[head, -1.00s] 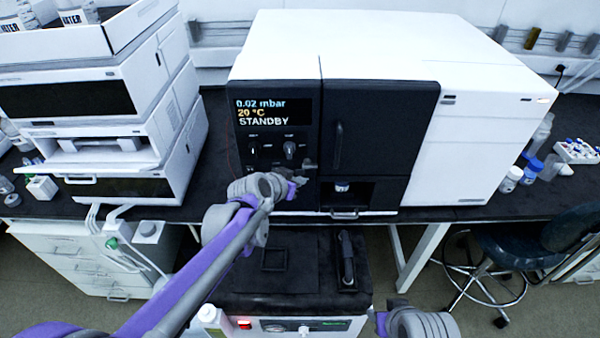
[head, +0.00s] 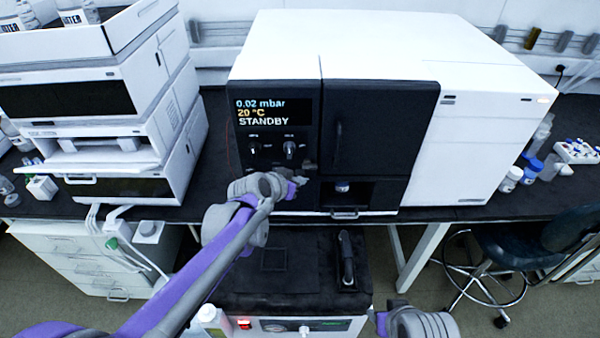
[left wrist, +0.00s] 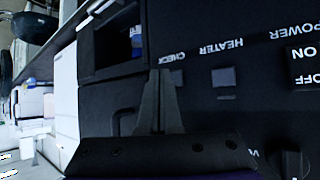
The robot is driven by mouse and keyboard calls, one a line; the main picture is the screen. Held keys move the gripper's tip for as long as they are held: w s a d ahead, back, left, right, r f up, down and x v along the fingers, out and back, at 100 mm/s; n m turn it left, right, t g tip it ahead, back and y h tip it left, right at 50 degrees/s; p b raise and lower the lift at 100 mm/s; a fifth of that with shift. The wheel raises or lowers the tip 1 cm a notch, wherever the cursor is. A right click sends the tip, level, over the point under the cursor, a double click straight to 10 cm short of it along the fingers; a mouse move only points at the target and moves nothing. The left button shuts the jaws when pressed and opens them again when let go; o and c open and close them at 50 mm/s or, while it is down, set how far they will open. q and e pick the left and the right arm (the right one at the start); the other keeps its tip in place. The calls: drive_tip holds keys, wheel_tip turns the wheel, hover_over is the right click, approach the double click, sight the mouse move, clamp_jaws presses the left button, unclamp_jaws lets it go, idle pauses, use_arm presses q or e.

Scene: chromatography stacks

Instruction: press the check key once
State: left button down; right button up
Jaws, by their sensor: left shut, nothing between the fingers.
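The black front panel (head: 265,170) of the white instrument carries a lit display (head: 272,111) that reads 0.02 mbar, 20 °C and STANDBY. My left gripper (head: 302,180) is shut and empty, at the lower right of this panel. In the left wrist view, the shut fingers (left wrist: 161,76) point at the panel beside the CHECK label. The small dark check key (left wrist: 177,78) lies just right of the fingertips there, partly hidden by them. I cannot tell whether they touch it.
The heater key (left wrist: 224,77) and the power switch (left wrist: 305,66) sit along the same row. A dark door (head: 378,130) and an open bay with a vial (head: 342,187) are right of the panel. A pump cart (head: 300,290) stands below.

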use_arm(q)
drive_tip(key=shift+w, duration=0.15)
drive_tip(key=shift+w, duration=0.3)
drive_tip(key=shift+w, duration=0.35)
idle(0.5)
drive_tip(key=shift+s, duration=0.85)
drive_tip(key=s, duration=0.5)
idle(0.4)
idle(0.6)
